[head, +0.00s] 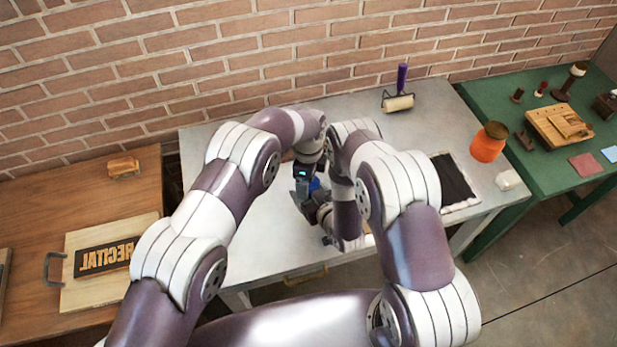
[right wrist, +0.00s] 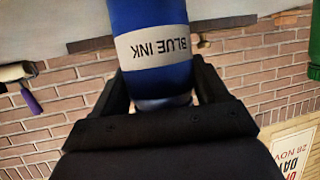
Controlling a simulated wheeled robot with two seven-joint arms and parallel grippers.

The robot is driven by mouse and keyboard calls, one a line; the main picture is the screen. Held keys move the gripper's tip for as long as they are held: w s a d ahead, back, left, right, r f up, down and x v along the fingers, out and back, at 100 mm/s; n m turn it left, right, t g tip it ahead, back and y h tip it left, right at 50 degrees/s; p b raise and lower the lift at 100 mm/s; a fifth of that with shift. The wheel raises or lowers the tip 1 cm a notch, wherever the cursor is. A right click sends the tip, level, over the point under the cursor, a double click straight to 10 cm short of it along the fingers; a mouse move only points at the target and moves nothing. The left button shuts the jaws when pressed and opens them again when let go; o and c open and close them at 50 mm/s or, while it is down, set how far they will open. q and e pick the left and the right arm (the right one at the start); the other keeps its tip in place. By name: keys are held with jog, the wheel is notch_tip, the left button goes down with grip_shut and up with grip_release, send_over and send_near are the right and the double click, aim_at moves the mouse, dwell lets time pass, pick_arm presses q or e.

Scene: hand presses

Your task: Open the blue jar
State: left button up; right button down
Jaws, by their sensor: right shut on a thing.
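The blue jar (right wrist: 150,75) fills the upper middle of the right wrist view, with a pale band lettered BLUE INK that reads upside down. My right gripper (right wrist: 162,92) is shut on it, one dark finger on each side. In the head view only a small blue patch of the jar (head: 314,184) shows between my two hands; its lid cannot be made out. My left gripper (head: 303,196) points down right beside the jar, above the grey table. Its fingertips are too small and covered to tell whether they are open or touch the jar.
The grey table (head: 250,245) holds a roller (head: 397,103) at the back and a black pad (head: 454,180) at right. A wooden table (head: 30,210) with a RECITAL block (head: 104,257) is at left.

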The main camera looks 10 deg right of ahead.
pick_arm(q)
notch_tip(320, 180, up, 4)
jog(key=shift+f, duration=0.2)
jog(key=shift+c, duration=0.3)
notch_tip(320, 180, up, 3)
jog(key=m, duration=0.5)
jog(key=shift+d+m, duration=0.1)
jog(key=shift+m, duration=0.3)
jog(key=shift+f+m, duration=0.15)
jog(key=shift+m, duration=0.25)
notch_tip(320, 180, down, 7)
jog(key=shift+f, duration=0.1)
jog(key=c, duration=1.1)
jog(key=n, duration=0.6)
jog(key=shift+n, duration=0.4)
